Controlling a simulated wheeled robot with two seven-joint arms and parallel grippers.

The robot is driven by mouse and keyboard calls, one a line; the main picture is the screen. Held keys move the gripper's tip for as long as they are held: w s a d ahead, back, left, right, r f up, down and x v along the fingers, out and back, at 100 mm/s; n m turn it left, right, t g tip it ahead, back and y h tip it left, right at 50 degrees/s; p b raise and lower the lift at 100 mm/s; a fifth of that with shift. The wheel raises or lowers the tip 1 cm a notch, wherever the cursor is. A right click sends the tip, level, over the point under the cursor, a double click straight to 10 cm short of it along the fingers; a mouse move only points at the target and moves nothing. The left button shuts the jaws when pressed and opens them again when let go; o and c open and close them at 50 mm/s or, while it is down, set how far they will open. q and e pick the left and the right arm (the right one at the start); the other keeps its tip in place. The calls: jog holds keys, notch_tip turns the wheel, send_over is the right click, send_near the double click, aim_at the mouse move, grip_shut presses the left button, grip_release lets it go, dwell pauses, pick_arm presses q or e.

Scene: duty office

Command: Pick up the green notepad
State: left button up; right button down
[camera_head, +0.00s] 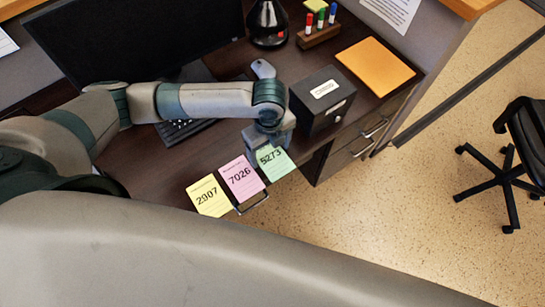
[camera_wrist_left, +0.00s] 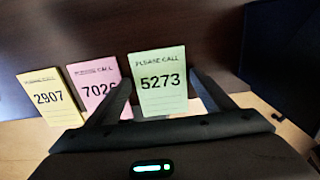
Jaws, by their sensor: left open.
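The green notepad (camera_head: 275,165), marked 5273, lies at the front edge of the dark desk, rightmost in a row of three notes. My left gripper (camera_head: 270,142) is over its far end in the head view and hides part of it. In the left wrist view the green notepad (camera_wrist_left: 158,100) shows between the two spread fingers of the left gripper (camera_wrist_left: 160,79). The gripper is open; whether a finger touches the pad cannot be told. My right gripper is not in view.
A pink note (camera_head: 241,179) and a yellow note (camera_head: 208,196) lie left of the green one. A black box (camera_head: 318,105) stands close right of the gripper. A keyboard (camera_head: 180,130), monitor (camera_head: 130,40), flask (camera_head: 268,25), marker holder (camera_head: 318,35) and orange envelope (camera_head: 375,67) are farther back.

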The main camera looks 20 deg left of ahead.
aim_at(271, 156)
pick_arm(q)
jog(key=c, duration=0.8)
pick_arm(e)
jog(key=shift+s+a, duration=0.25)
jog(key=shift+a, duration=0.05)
pick_arm(q)
jog(key=shift+r, duration=0.1)
jog(key=shift+r, duration=0.4)
jog(key=r, duration=0.1)
jog(key=r+b, duration=0.1)
jog(key=r, duration=0.1)
jog(key=shift+s+d+r, duration=0.1)
jog(key=shift+d+r, duration=0.05)
jog(key=shift+d, duration=0.05)
jog(key=s+d+r, duration=0.2)
jog(key=d, duration=0.1)
jog(key=s+d+r+b, duration=0.1)
jog(key=s+d+r, duration=0.3)
jog(key=s+d, duration=0.1)
jog(key=shift+d+r, duration=0.35)
jog(key=shift+r, duration=0.05)
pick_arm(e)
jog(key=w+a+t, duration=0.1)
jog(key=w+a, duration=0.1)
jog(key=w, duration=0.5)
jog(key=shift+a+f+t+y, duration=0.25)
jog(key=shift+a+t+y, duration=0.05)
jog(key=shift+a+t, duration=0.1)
